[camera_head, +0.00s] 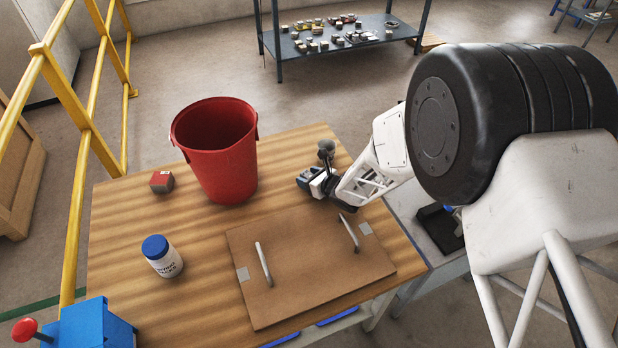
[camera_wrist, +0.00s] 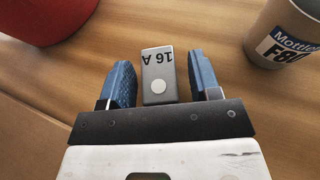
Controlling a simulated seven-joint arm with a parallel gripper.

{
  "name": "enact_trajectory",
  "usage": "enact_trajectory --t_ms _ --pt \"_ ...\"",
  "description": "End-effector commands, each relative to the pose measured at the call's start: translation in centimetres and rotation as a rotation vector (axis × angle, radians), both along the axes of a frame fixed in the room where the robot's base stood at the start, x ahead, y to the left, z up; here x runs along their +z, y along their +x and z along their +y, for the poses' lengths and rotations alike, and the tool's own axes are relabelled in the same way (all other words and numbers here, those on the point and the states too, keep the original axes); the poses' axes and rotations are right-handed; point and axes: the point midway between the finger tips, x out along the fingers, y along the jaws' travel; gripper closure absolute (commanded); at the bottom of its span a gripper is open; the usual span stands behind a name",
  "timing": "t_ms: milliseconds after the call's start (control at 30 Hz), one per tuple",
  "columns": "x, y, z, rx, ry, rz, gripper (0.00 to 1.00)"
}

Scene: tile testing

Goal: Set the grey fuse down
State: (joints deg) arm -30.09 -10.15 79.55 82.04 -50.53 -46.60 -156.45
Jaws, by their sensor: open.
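The grey fuse (camera_wrist: 158,75), a small block marked "16 A" with a pale round spot, shows in the wrist view over the wooden table top (camera_wrist: 215,25). It stands between the two blue fingers of my gripper (camera_wrist: 160,64), with a gap on each side, so the fingers are open and not holding it. It appears to rest on the wood. In the head view my gripper (camera_head: 308,181) is low over the table's back right part, right of the red bucket; the fuse cannot be made out there.
A red bucket (camera_head: 217,155), a small red box (camera_head: 161,182) and a blue-lidded jar (camera_head: 163,258) stand on the table. A brown board with two handles (camera_head: 310,285) lies in front of my gripper. A labelled container (camera_wrist: 285,35) is right of the fuse in the wrist view.

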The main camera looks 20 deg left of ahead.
Motion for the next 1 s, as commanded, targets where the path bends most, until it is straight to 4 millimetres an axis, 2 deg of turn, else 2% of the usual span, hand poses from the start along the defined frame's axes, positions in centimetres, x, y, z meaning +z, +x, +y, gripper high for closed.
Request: enact_trajectory --t_ms 367,1000 --pt "1.0 -0.7 -1.8 -0.001 0.001 -0.001 0.43" --pt "3.8 -3.3 -8.2 -0.001 0.001 0.000 0.43"
